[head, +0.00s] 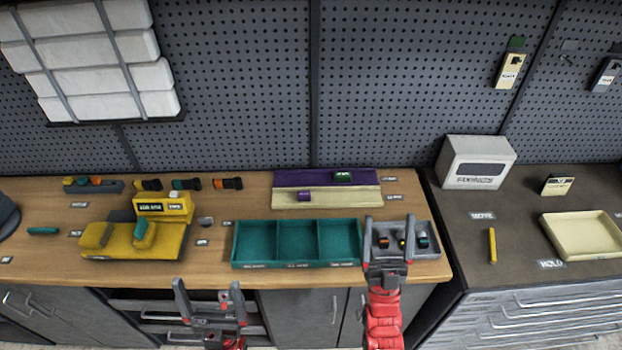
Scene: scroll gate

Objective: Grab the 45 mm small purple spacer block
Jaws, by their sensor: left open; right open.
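A small purple block (304,195) sits on the cream front strip of a purple-and-cream board (345,197) at the back of the wooden bench. My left gripper (208,288) is open and empty in front of the bench's front edge, below and left of the teal tray. My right gripper (389,222) is open, over the grey tray (433,241) with small parts at the bench's right end. It is to the right of and nearer than the purple block, apart from it. I cannot read the block's size.
A teal three-compartment tray (297,240) lies between the board and the front edge. A green block (343,177) sits on the board's purple strip. A yellow fixture (135,238) stands left. A cream tray (580,236) and yellow stick (492,246) lie on the right counter.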

